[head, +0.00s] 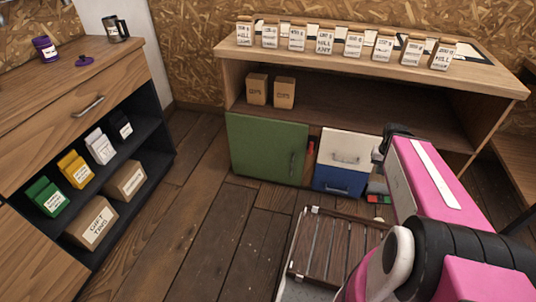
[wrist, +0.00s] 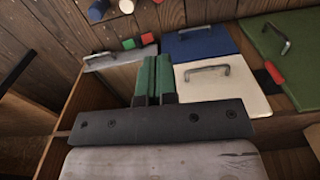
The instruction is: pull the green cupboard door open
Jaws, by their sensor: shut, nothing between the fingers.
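The green cupboard door (head: 262,148) is at the lower left of the wooden counter unit in the head view and looks shut, flush with the front. Its dark upright handle (head: 292,164) is near its right edge. In the wrist view the green door (wrist: 292,65) is at the upper right, with its metal handle (wrist: 276,38). My gripper (wrist: 152,60) is shut and empty, its green fingers pressed together. It is apart from the door handle, over by the drawers, several handle lengths to one side. In the head view my pink arm hides the fingers.
A white drawer (head: 347,148) and a blue drawer (head: 340,181) sit beside the door. Jars (head: 325,41) line the counter top. A slatted wooden rack (head: 322,250) lies low in front. The plank floor (head: 215,210) before the door is clear. A shelf unit (head: 125,78) stands left.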

